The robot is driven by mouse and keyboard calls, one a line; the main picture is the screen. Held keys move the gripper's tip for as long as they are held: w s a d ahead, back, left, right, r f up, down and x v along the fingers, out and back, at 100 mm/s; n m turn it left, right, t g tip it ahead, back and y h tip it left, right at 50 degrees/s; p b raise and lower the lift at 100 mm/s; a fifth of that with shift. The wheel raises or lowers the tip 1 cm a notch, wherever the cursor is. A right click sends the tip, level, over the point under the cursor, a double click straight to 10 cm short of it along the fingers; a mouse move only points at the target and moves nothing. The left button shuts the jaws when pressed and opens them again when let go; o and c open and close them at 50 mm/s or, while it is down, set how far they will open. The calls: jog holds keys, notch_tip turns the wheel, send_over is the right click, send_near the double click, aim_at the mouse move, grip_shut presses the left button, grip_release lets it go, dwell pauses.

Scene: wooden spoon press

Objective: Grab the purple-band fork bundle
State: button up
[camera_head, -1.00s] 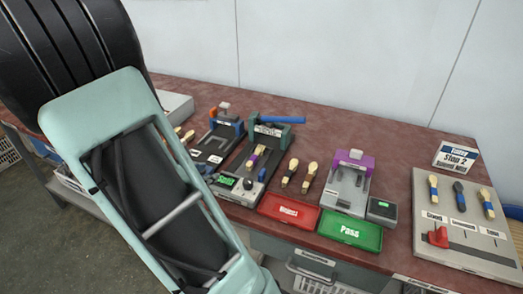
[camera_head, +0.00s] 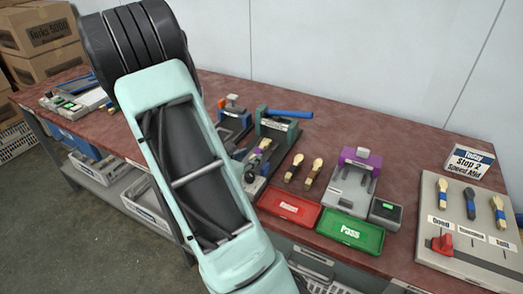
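A fork bundle with a purple band (camera_head: 265,145) lies in the dark teal press with the blue lever (camera_head: 277,124), behind the red tray. My arm hides part of the press's left side and base. Two more pale wooden bundles lie loose on the table right of the press, one here (camera_head: 291,168) and one here (camera_head: 313,173). Their bands look dark, and I cannot tell the exact colour. My arm's links fill the left centre of the view. My gripper is not in view.
A red tray (camera_head: 289,208) and a green "Pass" tray (camera_head: 350,232) sit at the table's front edge. A purple-topped grey device (camera_head: 354,180) stands behind them. A sample board (camera_head: 467,222) with several blue-banded bundles is at right. Boxes (camera_head: 38,35) are stacked at far left.

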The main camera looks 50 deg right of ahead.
aim_at(256, 153)
jog(key=x, duration=0.5)
jog(key=shift+f, duration=0.1)
grip_shut()
